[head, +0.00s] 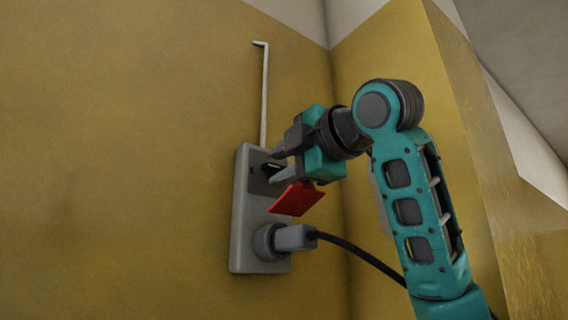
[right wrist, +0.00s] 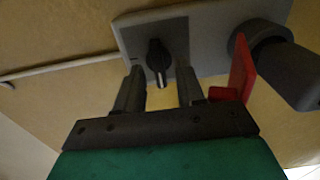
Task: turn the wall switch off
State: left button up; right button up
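The wall switch is a black rotary knob (right wrist: 158,58) on a dark square plate. It is set in the upper part of a grey wall box (head: 243,215). In the head view the knob (head: 269,170) is partly hidden by my right gripper (head: 274,167). My right gripper is open, with its two fingers apart. In the right wrist view the knob shows between and just beyond the fingertips (right wrist: 160,76), with a visible gap on each side. The knob's pale mark points toward the gripper. My left gripper is in neither view.
A red flap (head: 297,199) stands out between the knob and the plug; it also shows beside a finger in the right wrist view (right wrist: 239,70). A grey plug (head: 294,238) with a black cable sits below. A thin conduit (head: 264,95) runs up the wall. A wall corner lies to the right.

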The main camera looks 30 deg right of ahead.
jog(key=s+d+b, duration=0.1)
jog(key=s+b, duration=0.1)
jog(key=s, duration=1)
jog(key=shift+s+d, duration=0.35)
jog(key=shift+d, duration=0.05)
